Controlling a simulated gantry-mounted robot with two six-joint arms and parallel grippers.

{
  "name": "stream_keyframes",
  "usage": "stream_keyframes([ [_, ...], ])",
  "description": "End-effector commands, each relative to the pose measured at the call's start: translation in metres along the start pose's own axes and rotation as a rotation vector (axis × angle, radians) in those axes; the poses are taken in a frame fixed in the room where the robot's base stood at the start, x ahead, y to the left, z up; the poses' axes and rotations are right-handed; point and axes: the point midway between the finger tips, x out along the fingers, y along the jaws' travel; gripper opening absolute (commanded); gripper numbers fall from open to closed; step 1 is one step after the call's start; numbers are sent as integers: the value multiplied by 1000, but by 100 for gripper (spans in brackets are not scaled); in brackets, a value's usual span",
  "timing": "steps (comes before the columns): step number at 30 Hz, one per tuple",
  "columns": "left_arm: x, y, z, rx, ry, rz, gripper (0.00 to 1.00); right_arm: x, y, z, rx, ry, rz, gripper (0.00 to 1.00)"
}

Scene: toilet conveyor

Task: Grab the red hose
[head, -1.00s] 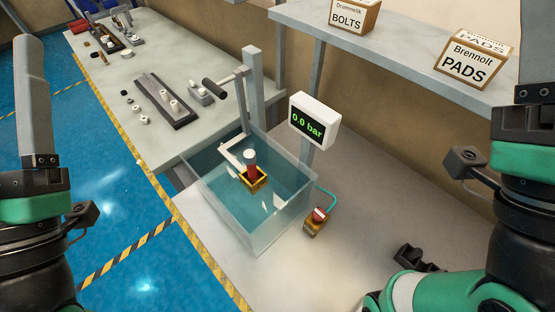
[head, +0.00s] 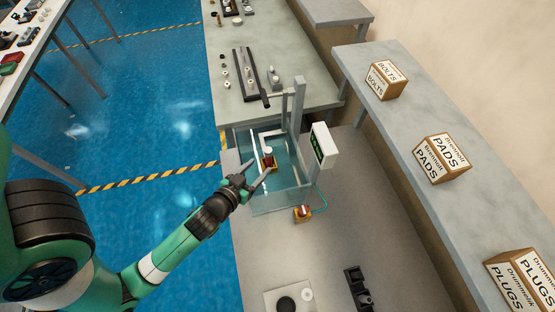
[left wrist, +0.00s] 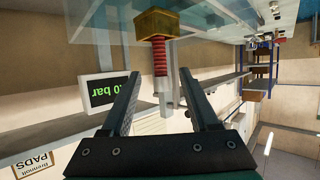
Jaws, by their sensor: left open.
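The red hose (head: 267,159) is a short ribbed piece in a yellow block (head: 269,167) with a pale top, in the clear water tank (head: 285,208). In the left wrist view, which is upside down, the red hose (left wrist: 159,58) hangs from the yellow block (left wrist: 162,24), with a grey cylindrical end. My left gripper (head: 260,168) is open and empty at the tank's near left side, pointing at the hose. In the left wrist view the hose shows beyond the open fingers (left wrist: 156,82), roughly between them, apart from both. My right gripper is out of view.
A gauge display (head: 321,146) and a grey post with a lever (head: 298,105) stand at the tank. A red-topped valve box (head: 302,213) sits at its near right. A shelf (head: 400,125) with labelled boxes runs along the right.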

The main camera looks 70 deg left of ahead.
Motion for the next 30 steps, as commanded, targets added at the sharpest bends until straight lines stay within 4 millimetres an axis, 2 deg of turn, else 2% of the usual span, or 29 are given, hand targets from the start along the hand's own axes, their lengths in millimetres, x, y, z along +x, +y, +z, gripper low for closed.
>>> stream_keyframes([
  [3,25,-1,-3,-1,3,-3,61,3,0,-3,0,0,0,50],
  [6,42,0,-2,-1,3,-1,61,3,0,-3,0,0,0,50],
  [14,55,0,-2,-1,1,0,61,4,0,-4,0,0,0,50],
  [21,94,-1,-3,-1,2,0,61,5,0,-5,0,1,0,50],
  [24,102,-1,-3,1,2,0,61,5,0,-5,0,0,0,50],
  [30,103,-1,-3,1,2,1,61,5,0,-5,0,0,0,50],
])
